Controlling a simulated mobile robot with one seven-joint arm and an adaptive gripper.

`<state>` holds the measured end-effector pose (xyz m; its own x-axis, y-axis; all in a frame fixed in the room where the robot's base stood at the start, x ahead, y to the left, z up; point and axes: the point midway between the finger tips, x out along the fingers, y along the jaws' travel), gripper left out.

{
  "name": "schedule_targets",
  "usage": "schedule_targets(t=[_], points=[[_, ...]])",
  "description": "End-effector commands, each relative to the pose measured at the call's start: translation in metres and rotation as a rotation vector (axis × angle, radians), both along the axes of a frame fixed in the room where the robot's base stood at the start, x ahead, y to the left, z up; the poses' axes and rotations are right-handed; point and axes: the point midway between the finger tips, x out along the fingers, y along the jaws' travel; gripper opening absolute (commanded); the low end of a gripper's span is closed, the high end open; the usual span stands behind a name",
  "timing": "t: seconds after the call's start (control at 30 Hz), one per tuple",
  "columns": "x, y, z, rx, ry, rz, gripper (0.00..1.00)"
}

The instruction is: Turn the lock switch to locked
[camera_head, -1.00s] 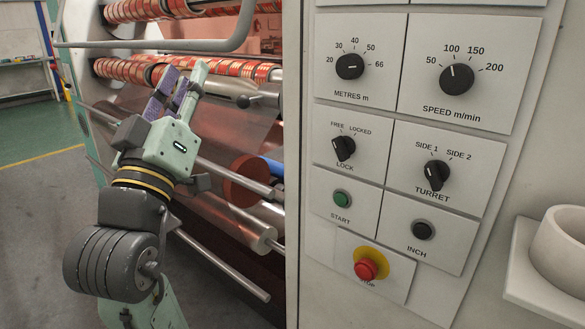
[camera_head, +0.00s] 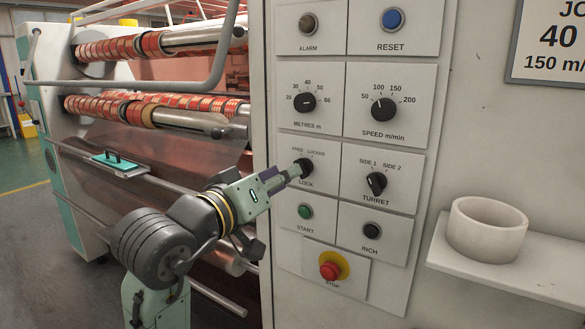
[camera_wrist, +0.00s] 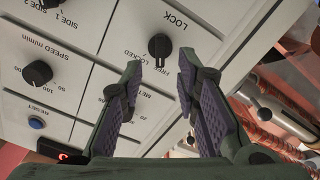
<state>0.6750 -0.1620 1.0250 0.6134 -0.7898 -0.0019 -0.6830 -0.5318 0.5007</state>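The lock switch (camera_head: 304,167) is a black knob on a white plate marked FREE and LOCKED. My gripper (camera_head: 288,174) is in front of it and hides part of it in the head view. In the wrist view, the picture is upside down and the lock switch (camera_wrist: 160,46) is just beyond my fingertips, roughly centred between them. My gripper (camera_wrist: 160,76) is open and empty, a finger on each side. The knob's narrow end points down in that view, between the two words; I cannot tell its exact setting. I see no contact with the knob.
The turret knob (camera_head: 376,184) is right of the lock switch. The green start button (camera_head: 305,211) and red stop button (camera_head: 329,270) are below. The metres dial (camera_head: 305,102) is above. A shelf with a white ring (camera_head: 487,229) juts out at the right. Machine rollers (camera_head: 150,105) stand left.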

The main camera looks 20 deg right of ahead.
Motion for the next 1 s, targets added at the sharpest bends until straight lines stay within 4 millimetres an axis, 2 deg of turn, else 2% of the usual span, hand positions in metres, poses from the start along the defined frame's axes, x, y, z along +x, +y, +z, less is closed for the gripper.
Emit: schedule_targets(t=[0.1,0.3,0.67,1.0], points=[[0.013,-0.017,0.001,-0.001,0.002,0.000,0.29],[0.026,-0.033,0.001,-0.001,0.000,0.001,0.29],[0.029,-0.036,0.000,-0.001,-0.002,0.002,0.28],[0.029,-0.036,0.000,-0.002,-0.001,0.002,0.06]])
